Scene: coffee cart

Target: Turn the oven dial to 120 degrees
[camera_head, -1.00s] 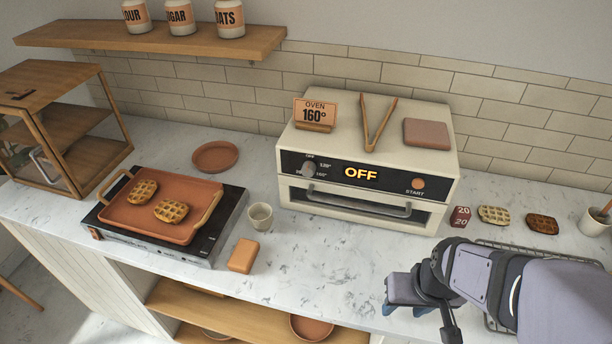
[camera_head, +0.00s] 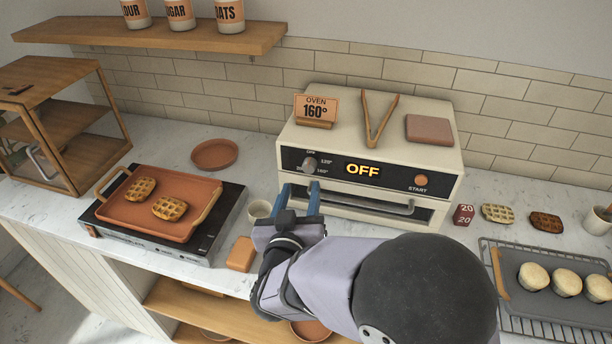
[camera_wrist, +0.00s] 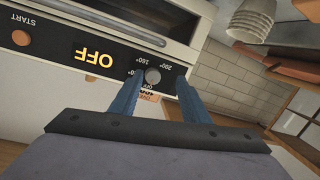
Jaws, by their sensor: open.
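The cream oven (camera_head: 345,98) stands at the back of the counter. Its round grey dial (camera_head: 310,165) is on the left of the black front panel, with temperature marks around it. The display (camera_head: 362,170) reads OFF. The dial's pointer direction is too small to tell. My gripper (camera_head: 301,188) is open, its two blue fingers just in front of and below the dial in the head view. In the wrist view the dial (camera_wrist: 153,76) shows between the blue fingertips of my gripper (camera_wrist: 159,77), nearer the left one; contact cannot be told.
An orange sign (camera_head: 315,108) on the oven reads OVEN 160°, beside tongs (camera_head: 376,122). The oven handle (camera_head: 365,203) runs below the panel. A small cup (camera_head: 259,210) and an orange block (camera_head: 241,254) are left of my gripper. A START button (camera_head: 421,180) is at right.

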